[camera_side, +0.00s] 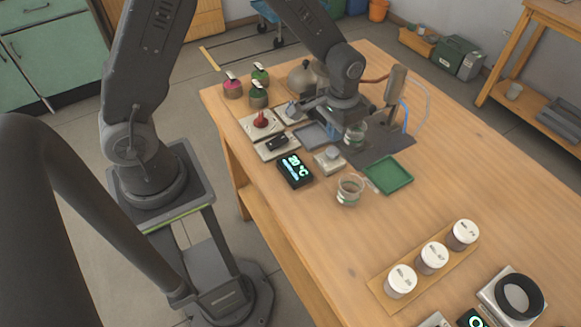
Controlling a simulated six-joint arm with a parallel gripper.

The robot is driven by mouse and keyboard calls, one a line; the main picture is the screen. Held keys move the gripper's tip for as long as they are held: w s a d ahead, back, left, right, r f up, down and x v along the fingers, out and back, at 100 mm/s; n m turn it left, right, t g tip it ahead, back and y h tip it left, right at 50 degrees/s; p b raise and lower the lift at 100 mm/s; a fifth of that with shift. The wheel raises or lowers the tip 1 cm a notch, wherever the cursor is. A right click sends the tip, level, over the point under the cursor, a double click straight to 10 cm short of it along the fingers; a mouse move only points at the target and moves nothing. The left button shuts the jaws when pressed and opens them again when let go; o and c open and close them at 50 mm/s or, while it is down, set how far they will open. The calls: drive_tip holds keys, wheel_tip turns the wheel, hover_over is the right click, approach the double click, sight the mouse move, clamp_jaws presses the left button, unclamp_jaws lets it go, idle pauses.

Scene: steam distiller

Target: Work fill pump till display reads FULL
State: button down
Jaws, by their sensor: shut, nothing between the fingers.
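The display (294,169) is a small black box near the table's left edge. It shows "20 °C" in pale cyan, with a smaller line too small to read. My gripper (338,112) points down over the back of the table, shut and empty, close to the distiller parts. A small grey fitting on a pale plate (291,111) stands just left of it and may be the fill pump, but I cannot tell for sure. My wrist hides part of the apparatus behind it. I cannot tell whether my fingers touch anything.
A red knob (261,119) and a black switch (277,143) sit on pale plates. A glass beaker (350,189) stands beside a green tray (388,175). Bottles (259,95) stand at the back left. White-lidded jars (432,257) stand at the front right. The table's middle is clear.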

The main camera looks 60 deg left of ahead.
sight(333, 150)
idle(0.9)
wheel_tip(333, 150, up, 4)
drive_tip(key=shift+f, duration=3)
drive_tip(key=shift+f, duration=0.1)
drive_tip(key=shift+f, duration=1.65)
drive_tip(key=shift+r, duration=2.8)
